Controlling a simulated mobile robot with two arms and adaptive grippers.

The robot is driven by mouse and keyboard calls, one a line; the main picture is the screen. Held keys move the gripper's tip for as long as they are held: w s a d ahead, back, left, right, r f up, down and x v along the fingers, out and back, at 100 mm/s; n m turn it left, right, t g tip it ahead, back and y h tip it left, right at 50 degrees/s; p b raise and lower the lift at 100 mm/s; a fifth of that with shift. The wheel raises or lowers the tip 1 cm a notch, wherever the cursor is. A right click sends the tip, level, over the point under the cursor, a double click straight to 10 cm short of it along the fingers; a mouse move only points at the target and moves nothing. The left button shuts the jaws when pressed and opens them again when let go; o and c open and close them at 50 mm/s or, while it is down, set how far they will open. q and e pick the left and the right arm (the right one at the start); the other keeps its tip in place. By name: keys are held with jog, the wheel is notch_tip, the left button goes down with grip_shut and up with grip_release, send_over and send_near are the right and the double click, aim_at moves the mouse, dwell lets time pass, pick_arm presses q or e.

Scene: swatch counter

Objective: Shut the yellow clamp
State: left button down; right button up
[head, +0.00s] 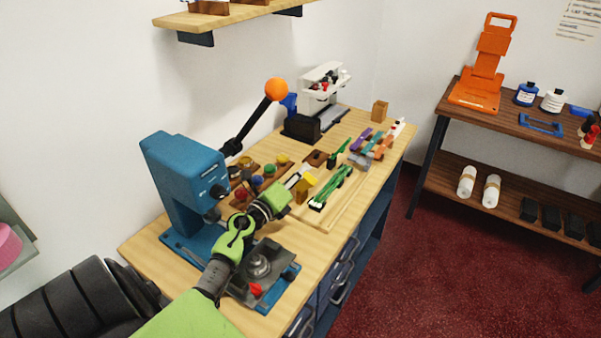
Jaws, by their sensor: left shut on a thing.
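The yellow clamp (308,180) is on the light wooden counter, just right of the middle of the head view. Only its small yellow part shows clearly; the rest is hidden by or blends in with my gripper. My left gripper (293,182) reaches it from the lower left, at the end of my green arm. Its fingers are shut on the yellow clamp, though the contact is small and partly hidden. I cannot tell the clamp's exact opening. My right gripper is not in view.
A green clamp (333,188) lies just right of the yellow one. A blue press (180,175) with an orange-knobbed lever (276,90) stands at left. A grey fixture (262,268) sits under my arm. Small coloured items (372,145) crowd the counter's far right.

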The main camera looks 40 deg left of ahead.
aim_at(305, 182)
pick_arm(q)
jog(key=shift+d, duration=0.1)
jog(key=d+m, duration=0.1)
jog(key=m, duration=0.3)
jog(key=shift+d, duration=0.35)
jog(key=shift+w+d+f+m, duration=0.1)
jog(key=shift+d+m, duration=0.2)
jog(key=shift+m, duration=0.4)
jog(key=shift+d+f+m, duration=0.1)
jog(key=shift+d+m, duration=0.2)
jog(key=shift+m, duration=0.4)
jog(key=c, duration=2.1)
grip_release()
jog(key=shift+r, duration=0.1)
jog(key=shift+s+d, duration=0.2)
jog(key=shift+s, duration=1.7)
jog(key=shift+s+d, duration=0.2)
jog(key=shift+s, duration=1.65)
